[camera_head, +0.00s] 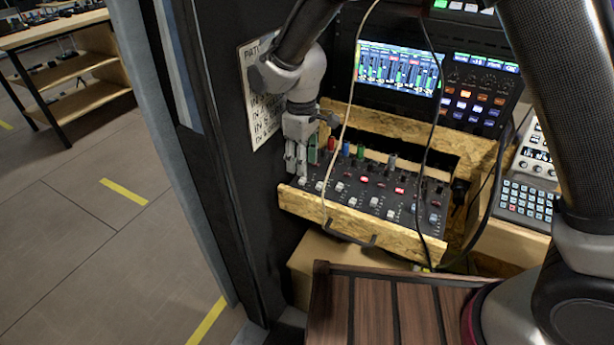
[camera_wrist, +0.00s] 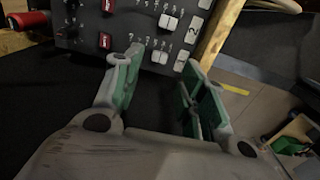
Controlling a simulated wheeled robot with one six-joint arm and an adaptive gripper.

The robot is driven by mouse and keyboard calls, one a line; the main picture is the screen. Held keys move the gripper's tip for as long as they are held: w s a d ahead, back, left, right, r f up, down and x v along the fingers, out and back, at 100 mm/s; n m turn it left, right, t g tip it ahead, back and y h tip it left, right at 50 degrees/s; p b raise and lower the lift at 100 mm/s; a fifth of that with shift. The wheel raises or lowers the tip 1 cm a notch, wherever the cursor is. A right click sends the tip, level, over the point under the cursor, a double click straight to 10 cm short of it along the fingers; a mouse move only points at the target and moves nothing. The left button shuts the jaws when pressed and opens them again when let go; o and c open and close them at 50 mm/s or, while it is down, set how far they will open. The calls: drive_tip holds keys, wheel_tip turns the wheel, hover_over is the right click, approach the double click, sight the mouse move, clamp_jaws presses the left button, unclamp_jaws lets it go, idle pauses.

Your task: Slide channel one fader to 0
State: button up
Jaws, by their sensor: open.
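The mixer panel (camera_head: 375,195) is black with red and white controls, and it sits in a wooden frame. Its left end is close under my gripper (camera_head: 297,165). In the wrist view my gripper (camera_wrist: 162,68) is open, with green pads on both fingers. The white cap of the channel one fader (camera_wrist: 160,57) shows between and just beyond the fingertips, in the row nearest me. I cannot tell whether a finger touches it. The channel two fader cap (camera_wrist: 168,21) is farther along, beside a label reading 2. In the head view a white cap (camera_head: 302,181) shows just below the fingers.
The wooden front rail (camera_head: 350,220) borders the panel. Two cables (camera_head: 347,110) hang in front of it. A dark wall with a paper sign (camera_head: 258,100) is close on the left. A lit screen (camera_head: 397,68) and a keypad (camera_head: 527,200) stand behind and right.

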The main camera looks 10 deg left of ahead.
sight(303, 179)
wheel_tip(303, 179, down, 6)
drive_tip(key=shift+r, duration=0.25)
clamp_jaws()
